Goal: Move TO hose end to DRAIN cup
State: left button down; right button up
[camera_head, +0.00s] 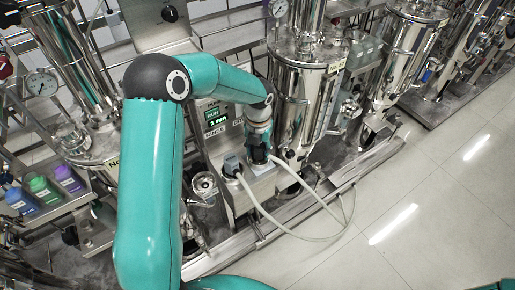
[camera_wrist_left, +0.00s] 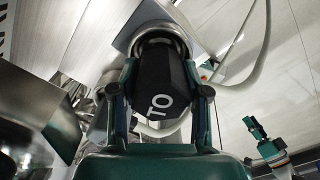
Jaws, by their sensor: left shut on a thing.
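My left gripper (camera_head: 259,152) is shut on the TO hose end at the front of the steel panel. In the left wrist view the TO hose end (camera_wrist_left: 162,88) is black with white lettering, between the two fingers (camera_wrist_left: 163,98). Its far end meets a round steel cup rim (camera_wrist_left: 160,36); I cannot tell how deep it sits.
A pale hose (camera_head: 300,237) loops out over the skid's lower rail (camera_head: 225,255) and the floor. Steel vessels (camera_head: 302,90) stand close on the right. Open floor (camera_head: 440,190) lies at the right. A teal arm part (camera_wrist_left: 268,147) shows in the wrist view.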

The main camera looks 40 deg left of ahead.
pick_arm(q)
jog(key=shift+f, duration=0.2)
jog(key=shift+c, duration=2.4)
grip_release()
notch_tip(320, 180, up, 12)
jog(key=shift+f, duration=0.25)
notch_tip(320, 180, up, 14)
jog(key=p, duration=1.2)
jog(key=shift+f, duration=0.25)
jog(key=shift+f, duration=0.1)
